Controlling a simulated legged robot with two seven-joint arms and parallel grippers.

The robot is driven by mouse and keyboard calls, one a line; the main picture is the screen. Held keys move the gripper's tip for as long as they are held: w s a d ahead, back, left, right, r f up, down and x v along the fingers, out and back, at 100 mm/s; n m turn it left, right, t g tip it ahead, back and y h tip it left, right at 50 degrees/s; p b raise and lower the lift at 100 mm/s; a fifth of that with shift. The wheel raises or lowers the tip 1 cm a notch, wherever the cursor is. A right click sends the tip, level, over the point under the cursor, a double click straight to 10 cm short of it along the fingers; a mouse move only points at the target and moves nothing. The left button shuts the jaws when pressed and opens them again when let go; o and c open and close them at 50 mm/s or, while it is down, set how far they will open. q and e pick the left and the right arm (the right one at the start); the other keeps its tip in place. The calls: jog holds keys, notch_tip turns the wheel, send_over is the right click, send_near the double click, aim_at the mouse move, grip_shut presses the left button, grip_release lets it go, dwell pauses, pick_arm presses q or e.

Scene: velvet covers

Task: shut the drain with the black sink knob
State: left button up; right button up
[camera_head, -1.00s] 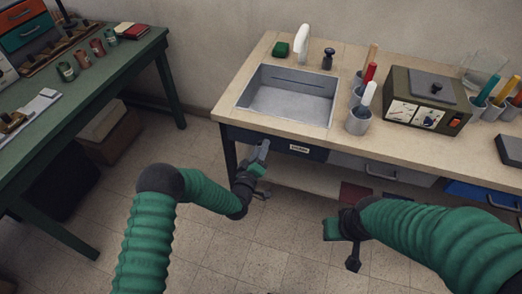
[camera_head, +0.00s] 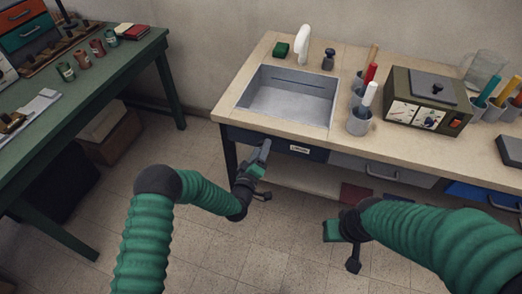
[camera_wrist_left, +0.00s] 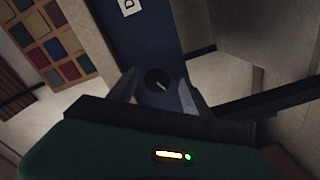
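The black sink knob (camera_wrist_left: 157,81), round with a pale pointer mark, sits on the dark blue panel (camera_wrist_left: 148,45) under the sink. In the left wrist view it lies between the two fingers of my left gripper (camera_wrist_left: 160,92). The fingers are apart, one on each side; I cannot tell whether they touch it. In the head view my left gripper (camera_head: 264,152) is at the panel's front and hides the knob. A white label (camera_head: 299,149) is on the panel. The grey sink basin (camera_head: 288,98) looks empty. My right gripper (camera_head: 336,232) hangs low before the bench; its fingers are unclear.
A white faucet (camera_head: 302,44) and a dark-topped bottle (camera_head: 328,59) stand behind the basin. Cups with tools (camera_head: 359,121) and an olive box (camera_head: 428,98) stand to the right. A green table (camera_head: 95,85) is at left. The floor between is clear.

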pick_arm(q)
jog(key=shift+r, duration=0.1)
jog(key=p+v, duration=0.1)
jog(key=v, duration=1.5)
jog(key=shift+s, duration=0.4)
jog(key=shift+a, duration=0.1)
